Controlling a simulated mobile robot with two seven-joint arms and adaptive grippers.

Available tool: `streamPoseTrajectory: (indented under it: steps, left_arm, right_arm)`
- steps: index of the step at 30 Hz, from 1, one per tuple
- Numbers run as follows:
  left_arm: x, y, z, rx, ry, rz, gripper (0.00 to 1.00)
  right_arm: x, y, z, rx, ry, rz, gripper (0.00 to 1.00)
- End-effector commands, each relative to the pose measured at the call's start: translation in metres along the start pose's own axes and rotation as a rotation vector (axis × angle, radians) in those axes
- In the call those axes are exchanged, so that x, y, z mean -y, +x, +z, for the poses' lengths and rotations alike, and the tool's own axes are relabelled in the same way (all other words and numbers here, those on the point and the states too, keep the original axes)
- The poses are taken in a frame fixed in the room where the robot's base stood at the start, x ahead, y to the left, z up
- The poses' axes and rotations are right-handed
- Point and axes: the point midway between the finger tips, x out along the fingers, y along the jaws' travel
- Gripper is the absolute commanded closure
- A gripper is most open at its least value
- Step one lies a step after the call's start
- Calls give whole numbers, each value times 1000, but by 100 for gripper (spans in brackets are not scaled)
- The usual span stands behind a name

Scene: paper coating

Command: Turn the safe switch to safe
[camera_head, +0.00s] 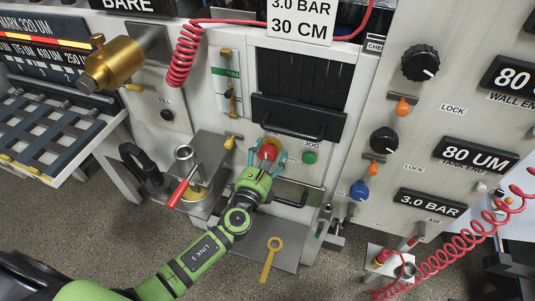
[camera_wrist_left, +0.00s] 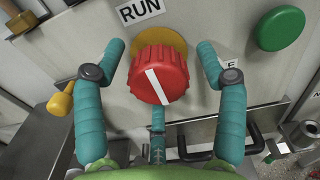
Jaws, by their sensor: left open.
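The safe switch is a red ribbed knob (camera_wrist_left: 158,76) with a white stripe, on a yellow round plate (camera_wrist_left: 176,42). The stripe slants from upper left to lower right. A RUN label (camera_wrist_left: 139,11) is above left; another label (camera_wrist_left: 231,63) at right is mostly hidden, with an E visible. In the head view the red knob (camera_head: 267,151) sits on the front panel. My left gripper (camera_head: 268,158) is at the knob. In the wrist view its open teal fingers (camera_wrist_left: 161,50) stand either side of the knob, with visible gaps. My right gripper is not in view.
A green button (camera_wrist_left: 281,28) is right of the knob, also in the head view (camera_head: 309,157). A yellow-tipped lever (camera_head: 229,142) is close on the left.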

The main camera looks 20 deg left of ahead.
Motion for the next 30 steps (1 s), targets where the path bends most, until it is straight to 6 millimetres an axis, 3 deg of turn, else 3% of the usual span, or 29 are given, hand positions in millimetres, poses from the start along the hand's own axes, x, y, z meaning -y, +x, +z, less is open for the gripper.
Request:
streamPoseTrajectory:
  steps: [5, 9, 30]
  left_arm:
    - [0, 0, 0, 0, 0, 0, 28]
    - [0, 0, 0, 0, -1, 0, 84]
    - [0, -2, -5, -7, -76, -1, 85]
  right_arm:
    - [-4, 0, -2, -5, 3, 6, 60]
    - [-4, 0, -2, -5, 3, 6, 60]
    - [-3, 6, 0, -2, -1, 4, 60]
